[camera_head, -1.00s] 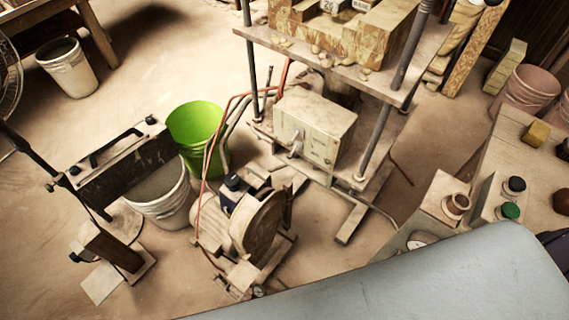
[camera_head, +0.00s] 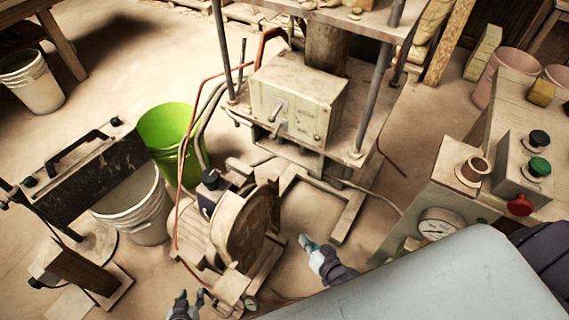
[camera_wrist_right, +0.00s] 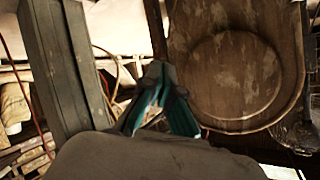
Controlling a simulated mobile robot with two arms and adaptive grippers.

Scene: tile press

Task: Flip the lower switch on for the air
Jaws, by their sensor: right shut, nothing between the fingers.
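A worn beige metal box (camera_head: 298,90) sits on the press frame. Its front face carries two small levers: an upper switch (camera_head: 277,108) and a lower switch (camera_head: 281,126) just below it. The levers are too small for me to tell their on or off position. My right gripper (camera_head: 304,240) is shut and empty, below and in front of the box, well apart from the switches. It also shows in the right wrist view (camera_wrist_right: 158,75). My left gripper (camera_head: 190,296) is at the bottom edge, its fingers apart, with nothing between them.
A motor with a round housing (camera_head: 243,228) and hoses stands left of my right gripper. Press rods (camera_head: 378,100) flank the box. A green bucket (camera_head: 168,135) and a white bucket (camera_head: 140,215) stand left. A panel with green and red buttons (camera_head: 522,175) is at right.

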